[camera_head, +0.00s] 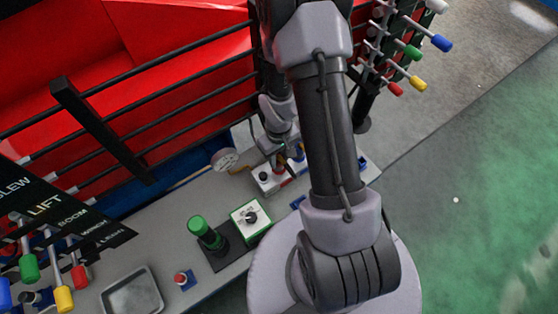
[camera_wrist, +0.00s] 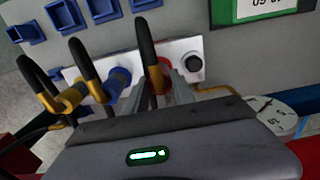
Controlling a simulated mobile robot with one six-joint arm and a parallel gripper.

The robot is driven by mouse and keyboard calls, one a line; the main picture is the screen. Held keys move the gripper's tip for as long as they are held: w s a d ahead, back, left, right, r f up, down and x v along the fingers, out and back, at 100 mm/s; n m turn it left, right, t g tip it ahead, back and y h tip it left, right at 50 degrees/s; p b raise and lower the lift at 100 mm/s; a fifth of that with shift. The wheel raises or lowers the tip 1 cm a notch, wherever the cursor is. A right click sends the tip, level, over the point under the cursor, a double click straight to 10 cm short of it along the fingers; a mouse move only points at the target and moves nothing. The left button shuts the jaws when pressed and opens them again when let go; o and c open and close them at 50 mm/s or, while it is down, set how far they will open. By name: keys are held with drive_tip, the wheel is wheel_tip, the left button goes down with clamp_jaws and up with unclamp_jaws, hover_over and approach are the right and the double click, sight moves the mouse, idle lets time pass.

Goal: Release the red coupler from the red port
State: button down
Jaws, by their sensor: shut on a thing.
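In the wrist view, the red coupler (camera_wrist: 165,69) sits at the white port block (camera_wrist: 186,47) with a black hose (camera_wrist: 147,45) arching from it. The red port behind it is mostly hidden by coupler and fingers. My gripper (camera_wrist: 168,88) is shut on the red coupler, its grey fingers on either side.
A black knob or port (camera_wrist: 193,62) is right of the red coupler. A round gauge (camera_wrist: 276,113) stands near the gripper. Several blue holders (camera_wrist: 65,15) line the panel. Black railings (camera_head: 110,130), a green cylinder (camera_head: 205,231) and a metal tray (camera_head: 132,292) are nearby.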

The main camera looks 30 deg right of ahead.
drive_tip(key=shift+r, duration=0.1)
drive_tip(key=shift+r+p, duration=1.75)
drive_tip(key=shift+r, duration=0.65)
